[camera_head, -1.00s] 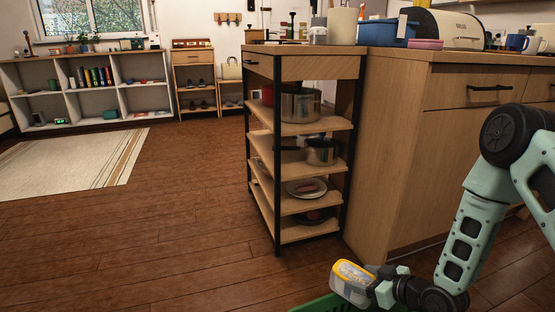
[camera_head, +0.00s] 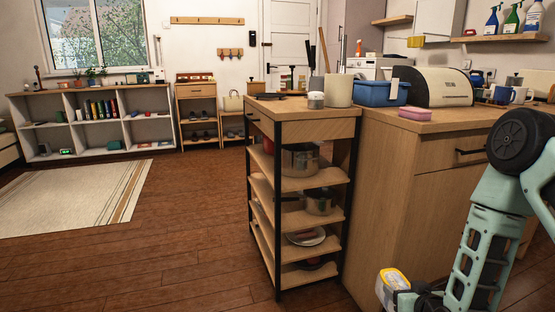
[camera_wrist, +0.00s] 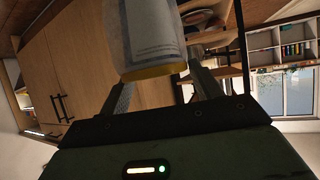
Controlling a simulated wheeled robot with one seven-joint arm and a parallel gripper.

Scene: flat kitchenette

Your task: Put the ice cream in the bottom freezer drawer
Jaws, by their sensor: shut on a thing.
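The ice cream tub (camera_head: 391,287) is white and grey with a yellow lid or rim, low at the right of the head view. My gripper (camera_head: 408,297) is shut on it and holds it up in front of the wooden counter. In the wrist view the tub (camera_wrist: 152,35) fills the top middle, with a pale label and a yellow edge, between the two fingers of my gripper (camera_wrist: 160,85). No freezer drawer can be made out in these frames.
A wooden shelf cart (camera_head: 298,130) with pots and plates stands against the counter (camera_head: 385,200). The counter top holds a blue bin (camera_head: 381,92), a bread box (camera_head: 436,87) and a pink box (camera_head: 415,112). The floor (camera_head: 150,250) at left is clear up to a striped rug (camera_head: 75,195).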

